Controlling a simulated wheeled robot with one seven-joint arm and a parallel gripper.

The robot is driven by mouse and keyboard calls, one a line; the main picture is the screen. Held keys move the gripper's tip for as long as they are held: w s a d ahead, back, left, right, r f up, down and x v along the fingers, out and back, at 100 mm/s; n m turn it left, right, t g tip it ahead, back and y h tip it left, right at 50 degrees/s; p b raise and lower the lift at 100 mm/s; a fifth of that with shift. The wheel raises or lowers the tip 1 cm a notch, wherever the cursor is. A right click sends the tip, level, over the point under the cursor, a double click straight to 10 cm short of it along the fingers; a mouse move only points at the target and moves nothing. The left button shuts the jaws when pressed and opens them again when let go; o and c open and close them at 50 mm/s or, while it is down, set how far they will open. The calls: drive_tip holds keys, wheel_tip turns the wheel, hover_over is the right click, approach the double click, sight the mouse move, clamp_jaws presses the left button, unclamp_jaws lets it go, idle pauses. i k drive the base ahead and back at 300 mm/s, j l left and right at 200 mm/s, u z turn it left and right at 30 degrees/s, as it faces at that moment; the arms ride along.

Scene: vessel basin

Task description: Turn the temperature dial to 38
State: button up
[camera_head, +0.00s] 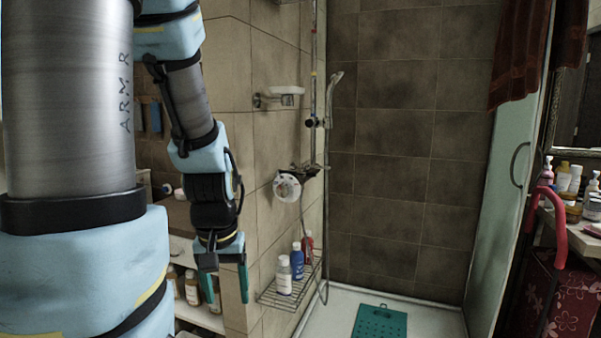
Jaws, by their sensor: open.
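A round white dial (287,187) sits on the tiled shower wall, beside a dark valve fitting at the foot of the shower riser. It looks like the temperature dial; its markings are too small to read. My gripper (225,287) hangs with its fingers pointing down, left of the dial and lower in the picture. It is open, with teal pads on its fingers and nothing between them. It is apart from the dial.
A wire rack (291,286) with several bottles juts from the wall below the dial. A soap dish (284,93) is above it. A hand shower (334,84) hangs on the riser, with its hose looping down. A green mat (381,323) lies on the shower floor.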

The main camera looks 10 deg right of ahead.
sight(283, 190)
drive_tip(key=l+u, duration=0.45)
drive_tip(key=u, duration=0.25)
drive_tip(key=k+l+u, duration=0.15)
drive_tip(key=u, duration=0.25)
